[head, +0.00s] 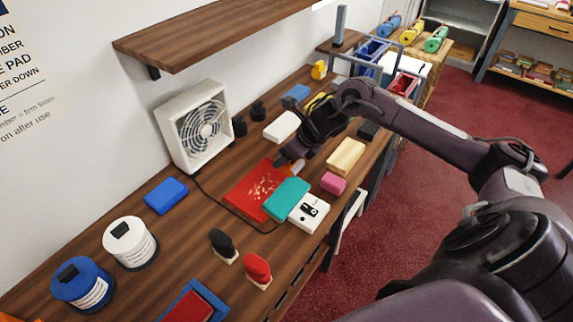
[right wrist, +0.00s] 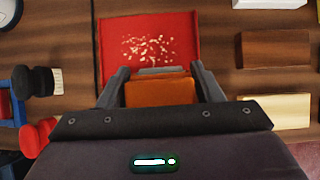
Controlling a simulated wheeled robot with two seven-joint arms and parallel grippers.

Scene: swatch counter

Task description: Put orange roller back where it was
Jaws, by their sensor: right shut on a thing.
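My right gripper (head: 292,162) reaches in from the right, low over the far right part of a red tray (head: 246,199) strewn with pale crumbs. In the right wrist view the gripper (right wrist: 160,78) is shut on an orange-brown block-like thing (right wrist: 160,93), with a grey strip at its far end. I cannot tell whether this is the orange roller; no orange roller shows clearly elsewhere. Blue (head: 388,27), yellow (head: 411,33) and green (head: 436,40) rollers lie on a far wooden surface. My left gripper is not in view.
A teal block (head: 287,199) and a white switch box (head: 309,212) lie near the tray's front. Pink (head: 333,183) and pale wooden (head: 346,156) blocks lie to the right. A white fan (head: 196,125) stands by the wall, below a wooden shelf (head: 215,40).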

